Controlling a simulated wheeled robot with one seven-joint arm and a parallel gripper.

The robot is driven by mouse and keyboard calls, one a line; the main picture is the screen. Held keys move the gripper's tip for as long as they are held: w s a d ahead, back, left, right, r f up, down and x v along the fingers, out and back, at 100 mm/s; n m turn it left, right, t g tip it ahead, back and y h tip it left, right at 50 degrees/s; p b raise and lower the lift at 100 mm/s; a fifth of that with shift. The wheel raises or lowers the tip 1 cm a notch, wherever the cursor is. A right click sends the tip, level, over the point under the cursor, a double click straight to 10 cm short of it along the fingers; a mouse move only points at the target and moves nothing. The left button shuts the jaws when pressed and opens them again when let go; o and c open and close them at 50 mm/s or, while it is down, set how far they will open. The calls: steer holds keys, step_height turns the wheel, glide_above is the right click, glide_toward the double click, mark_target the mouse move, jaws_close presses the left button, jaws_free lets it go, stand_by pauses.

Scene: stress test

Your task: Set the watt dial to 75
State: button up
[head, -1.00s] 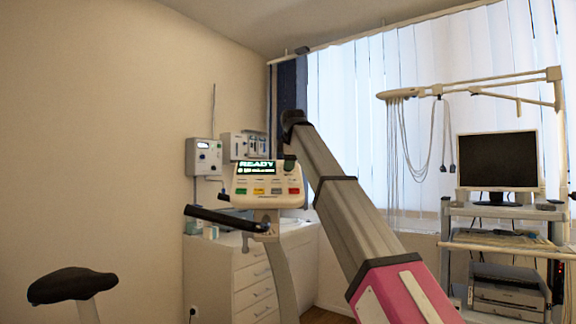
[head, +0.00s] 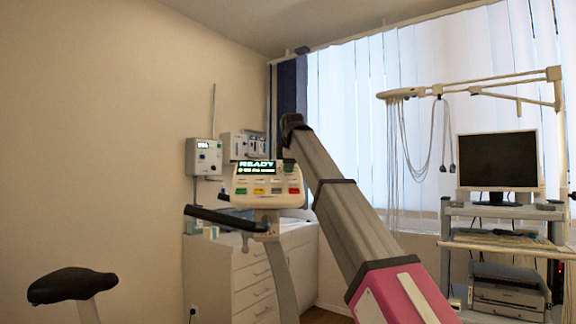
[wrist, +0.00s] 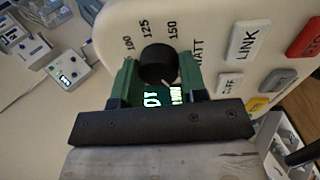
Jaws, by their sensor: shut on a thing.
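The watt dial (wrist: 158,63) is a round black knob on the pale console panel, in the upper middle of the wrist view. The marks 100, 125 and 150 and part of the word WATT show around it; the 75 mark is not visible. A small pale mark shows at the knob's lower right edge. My gripper (wrist: 160,80) has its green fingers on either side of the knob and is shut on it. In the head view the console (head: 267,201) has a lit display reading READY; the dial cannot be made out there.
The panel has a LINK button (wrist: 243,41) and a red button (wrist: 306,38) right of the dial. In the head view, a black handlebar (head: 225,218) and a saddle (head: 72,285) are at left, a white drawer cabinet (head: 250,281) behind, and a monitor cart (head: 446,250) at right.

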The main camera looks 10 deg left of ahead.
steer(key=m, duration=0.6)
steer(key=shift+a, duration=0.1)
steer(key=m+h, duration=0.1)
steer(key=m, duration=1.1)
steer(key=shift+w+r+m, duration=0.1)
steer(key=shift+m, duration=0.2)
steer(key=m, duration=0.5)
steer(key=shift+h, duration=0.3)
steer(key=o, duration=0.6)
steer(key=shift+o, duration=0.2)
steer(key=v, duration=1)
steer(key=shift+r, duration=0.35)
